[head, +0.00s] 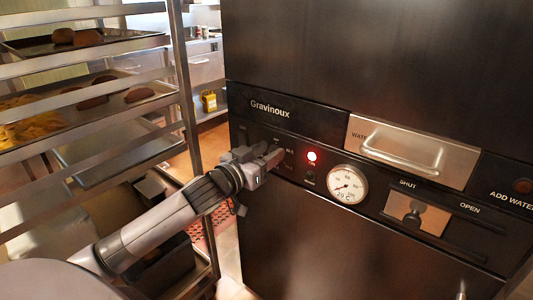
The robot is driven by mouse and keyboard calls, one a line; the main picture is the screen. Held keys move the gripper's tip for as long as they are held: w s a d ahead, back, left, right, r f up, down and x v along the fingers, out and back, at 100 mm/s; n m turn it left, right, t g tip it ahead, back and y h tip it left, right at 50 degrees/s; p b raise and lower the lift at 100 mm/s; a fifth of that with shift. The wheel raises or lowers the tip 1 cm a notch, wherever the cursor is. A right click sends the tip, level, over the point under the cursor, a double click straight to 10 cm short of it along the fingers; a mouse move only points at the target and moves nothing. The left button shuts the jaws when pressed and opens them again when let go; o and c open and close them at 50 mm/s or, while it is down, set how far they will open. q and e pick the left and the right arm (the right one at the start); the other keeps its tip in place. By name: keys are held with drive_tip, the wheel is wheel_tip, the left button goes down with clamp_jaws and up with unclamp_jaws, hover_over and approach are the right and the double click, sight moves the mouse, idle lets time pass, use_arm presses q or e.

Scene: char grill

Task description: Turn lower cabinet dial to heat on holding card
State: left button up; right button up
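The holding cabinet has a dark front with a black control panel (300,190) marked "Gravinoux". My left gripper (276,157) is at the left part of this panel, with its fingertips at or very near the panel face. The gripper covers the spot where a dial may sit, so I cannot see the dial or whether the fingers grip it. Small white markings show around the gripper. A red lamp (312,156) glows just right of the fingertips, with a small dark switch (310,178) below it. My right gripper is not in view.
A round gauge (347,186), a metal water drawer handle (400,152) and a vent slider plate (416,214) lie further right on the panel. A tray rack (186,100) with food stands close on the left, beside my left arm. A yellow object (209,101) sits behind.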

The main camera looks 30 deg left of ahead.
use_arm(q)
drive_tip(key=c, duration=0.4)
drive_tip(key=shift+c, duration=0.2)
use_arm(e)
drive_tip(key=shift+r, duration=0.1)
use_arm(q)
drive_tip(key=shift+d+r+m+p, duration=0.1)
drive_tip(key=shift+d+m+p, duration=0.05)
drive_tip(key=shift+m+p, duration=0.7)
drive_tip(key=f+m+p, duration=0.1)
drive_tip(key=m, duration=0.6)
drive_tip(key=d+f+m+p, duration=0.1)
drive_tip(key=m+p, duration=0.1)
drive_tip(key=m, duration=0.5)
drive_tip(key=f+m+p, duration=0.1)
drive_tip(key=m, duration=0.7)
drive_tip(key=shift+s+d, duration=0.1)
drive_tip(key=shift+d, duration=0.1)
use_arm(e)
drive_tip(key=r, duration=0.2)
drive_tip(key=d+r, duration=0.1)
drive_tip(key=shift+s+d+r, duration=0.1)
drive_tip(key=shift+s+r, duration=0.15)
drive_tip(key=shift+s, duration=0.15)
use_arm(q)
drive_tip(key=shift+m, duration=0.25)
